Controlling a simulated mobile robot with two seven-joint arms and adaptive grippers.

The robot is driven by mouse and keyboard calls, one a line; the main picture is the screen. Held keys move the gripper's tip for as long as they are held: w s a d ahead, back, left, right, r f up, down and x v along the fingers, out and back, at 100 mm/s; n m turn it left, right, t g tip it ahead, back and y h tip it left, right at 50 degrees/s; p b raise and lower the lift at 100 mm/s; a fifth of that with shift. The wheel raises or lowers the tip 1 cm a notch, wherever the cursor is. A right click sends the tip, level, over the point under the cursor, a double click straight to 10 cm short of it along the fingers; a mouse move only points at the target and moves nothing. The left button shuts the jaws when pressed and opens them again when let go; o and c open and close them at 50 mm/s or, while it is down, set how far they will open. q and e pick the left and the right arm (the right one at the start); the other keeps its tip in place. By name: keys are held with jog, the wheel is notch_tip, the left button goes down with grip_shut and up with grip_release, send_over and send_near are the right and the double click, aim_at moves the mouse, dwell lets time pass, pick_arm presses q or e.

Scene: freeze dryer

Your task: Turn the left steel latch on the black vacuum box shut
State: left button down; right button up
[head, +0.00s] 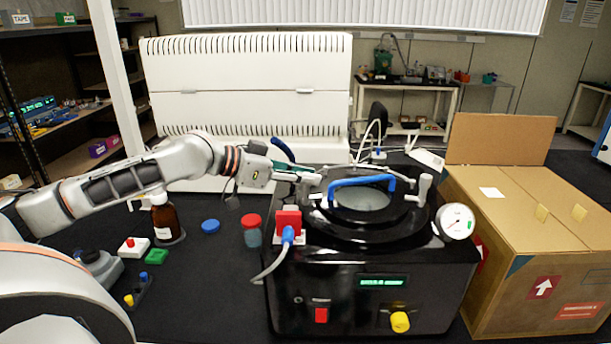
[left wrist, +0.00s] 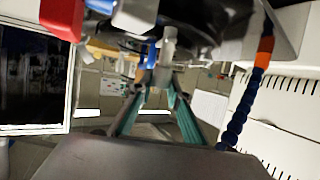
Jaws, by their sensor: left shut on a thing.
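The black vacuum box (head: 285,300) stands on the dark table, its round lid with a blue handle (head: 362,181) closed on top. A steel latch (head: 422,188) stands up at the right of the lid. My left gripper (head: 312,190) reaches in from the left at the lid's left side and is shut on the left steel latch, which it mostly hides in the head view. In the left wrist view, the teal fingers (left wrist: 153,88) close in towards the grey end of the left steel latch (left wrist: 168,46). My right gripper is not in view.
A red valve block (head: 289,221) with a blue-ended hose sits at the box's left front. A brown bottle (head: 165,217) and red-capped jar (head: 252,231) stand left. A white panel (head: 250,85) is behind.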

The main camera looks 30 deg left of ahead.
pick_arm(q)
jog(key=c, duration=1.9)
grip_release()
jog(key=shift+s+a, duration=0.1)
jog(key=shift+v, duration=5.9)
